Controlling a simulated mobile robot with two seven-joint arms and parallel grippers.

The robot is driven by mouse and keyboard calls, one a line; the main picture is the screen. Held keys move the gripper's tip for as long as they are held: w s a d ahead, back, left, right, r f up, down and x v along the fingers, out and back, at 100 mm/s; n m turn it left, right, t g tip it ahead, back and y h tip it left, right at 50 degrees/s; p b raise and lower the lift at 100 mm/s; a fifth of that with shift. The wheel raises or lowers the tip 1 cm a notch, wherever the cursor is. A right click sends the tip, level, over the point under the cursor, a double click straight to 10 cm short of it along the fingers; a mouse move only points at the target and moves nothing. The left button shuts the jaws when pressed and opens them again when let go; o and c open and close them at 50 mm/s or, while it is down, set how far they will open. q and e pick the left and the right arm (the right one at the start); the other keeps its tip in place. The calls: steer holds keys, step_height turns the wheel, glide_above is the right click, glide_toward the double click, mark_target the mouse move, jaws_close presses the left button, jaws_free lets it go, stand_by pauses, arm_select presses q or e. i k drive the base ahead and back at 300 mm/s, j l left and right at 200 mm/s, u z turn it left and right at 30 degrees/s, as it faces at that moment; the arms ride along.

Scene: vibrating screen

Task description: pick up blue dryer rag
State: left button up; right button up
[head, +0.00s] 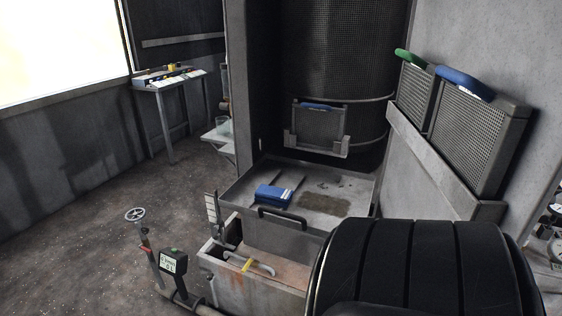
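A blue piece with pale stripes (272,195), which looks like the blue dryer rag, lies in the shallow grey metal tray (325,222), on its left side behind the front handle. I cannot tell for sure from here whether it is cloth. Other blue pieces sit on top of the small mesh screen at the back (318,107) and on the large mesh screen at the right (463,82). Neither of my grippers shows in the view.
A rusty open box (262,283) with a yellow-marked handle stands below the tray. A control post with a labelled box (174,262) and a handwheel (135,214) are to the left. A large black ribbed form (420,265) blocks the lower right. The left floor is mostly clear.

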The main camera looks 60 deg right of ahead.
mark_target(269, 194)
steer(key=z, duration=0.5)
steer(key=l+z, duration=0.15)
steer(key=z, duration=0.8)
steer(key=l+z, duration=0.15)
steer(key=z, duration=0.3)
